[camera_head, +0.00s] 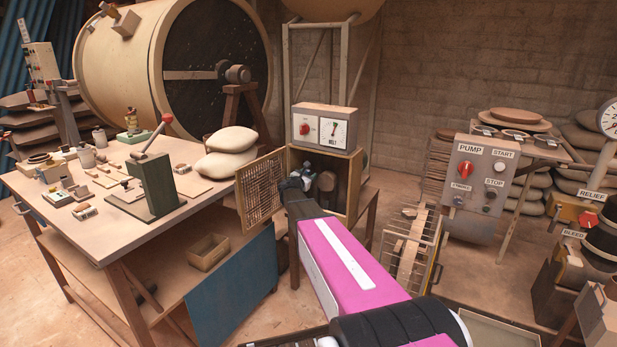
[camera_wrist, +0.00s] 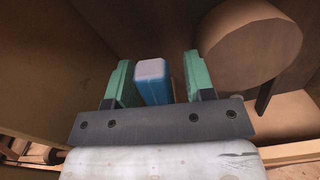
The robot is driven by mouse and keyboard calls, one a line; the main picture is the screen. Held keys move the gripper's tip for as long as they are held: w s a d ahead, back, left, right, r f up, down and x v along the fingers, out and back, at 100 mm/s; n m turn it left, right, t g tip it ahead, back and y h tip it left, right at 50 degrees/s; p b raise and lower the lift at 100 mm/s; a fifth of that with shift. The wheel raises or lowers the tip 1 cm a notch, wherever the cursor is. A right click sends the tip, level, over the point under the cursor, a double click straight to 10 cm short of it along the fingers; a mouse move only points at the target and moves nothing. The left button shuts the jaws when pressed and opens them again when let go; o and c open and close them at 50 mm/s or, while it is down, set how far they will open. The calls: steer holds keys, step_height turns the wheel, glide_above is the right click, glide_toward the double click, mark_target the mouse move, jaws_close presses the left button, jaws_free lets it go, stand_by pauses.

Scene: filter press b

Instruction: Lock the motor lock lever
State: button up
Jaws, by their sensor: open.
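In the wrist view my gripper (camera_wrist: 157,64) is open, its two green fingers apart. A blue bar with a pale end (camera_wrist: 152,82) stands between the fingers, with a visible gap on the right side and a narrower one on the left. It looks like the motor lock lever, but no label shows. In the head view my gripper (camera_head: 296,182) is inside the open front of a wooden cabinet (camera_head: 351,190) under a control box. The lever cannot be made out there, and its set position cannot be told.
A large tan cylinder (camera_wrist: 252,45) is close to the right finger. The cabinet's mesh door (camera_head: 260,190) stands open on the left. The control box (camera_head: 323,128) with a red knob and dial sits on top. A workbench (camera_head: 100,235) is at left, a pump panel (camera_head: 480,178) at right.

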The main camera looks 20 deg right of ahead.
steer(key=v, duration=1)
steer(key=shift+s+a, duration=0.25)
steer(key=shift+a, duration=0.05)
